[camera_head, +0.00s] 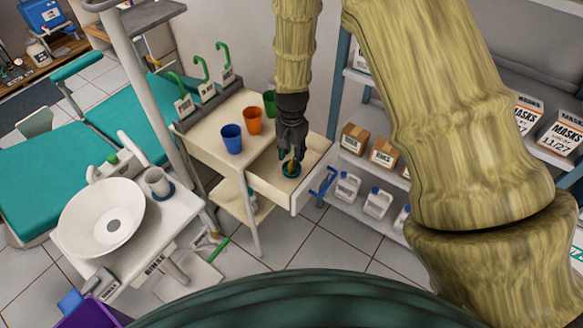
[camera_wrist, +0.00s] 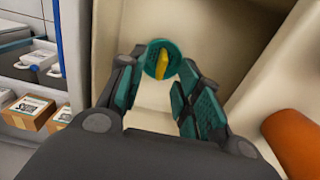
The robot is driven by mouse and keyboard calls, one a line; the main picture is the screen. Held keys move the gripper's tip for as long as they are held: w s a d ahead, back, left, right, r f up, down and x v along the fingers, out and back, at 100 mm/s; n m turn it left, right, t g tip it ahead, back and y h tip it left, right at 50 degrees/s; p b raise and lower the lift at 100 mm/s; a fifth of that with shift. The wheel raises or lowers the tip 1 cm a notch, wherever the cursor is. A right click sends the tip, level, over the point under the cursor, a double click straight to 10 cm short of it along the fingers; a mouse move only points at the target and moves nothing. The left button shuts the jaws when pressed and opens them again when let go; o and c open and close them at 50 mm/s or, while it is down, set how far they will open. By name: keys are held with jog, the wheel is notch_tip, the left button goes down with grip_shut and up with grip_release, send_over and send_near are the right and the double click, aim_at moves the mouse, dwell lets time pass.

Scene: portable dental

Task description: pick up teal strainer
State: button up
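The teal strainer (camera_wrist: 155,49) is a small round teal piece with a yellow strip across its middle. In the wrist view it sits at the top centre, between and just beyond my fingertips. In the head view it shows as a teal round (camera_head: 291,171) in the open cream drawer (camera_head: 307,180), partly hidden by my gripper (camera_head: 291,154). My gripper in the wrist view (camera_wrist: 160,72) has its teal-padded fingers apart on either side of the strainer. It points down into the drawer. I cannot tell whether the fingers touch the strainer.
Blue (camera_head: 232,139), orange (camera_head: 252,121) and green (camera_head: 269,103) cups stand on the cart top (camera_head: 205,142), left of my gripper. The drawer walls are close around my fingers. A shelf with boxes (camera_head: 384,152) and white jugs (camera_head: 347,187) stands to the right.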

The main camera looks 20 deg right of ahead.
jog(key=shift+w+d+f+p, duration=0.1)
jog(key=shift+w+f+p, duration=0.1)
jog(key=shift+f, duration=1.15)
jog(key=shift+w+d+f+p, duration=0.1)
jog(key=shift+w+f+p, duration=0.05)
jog(key=shift+f, duration=1.15)
grip_shut()
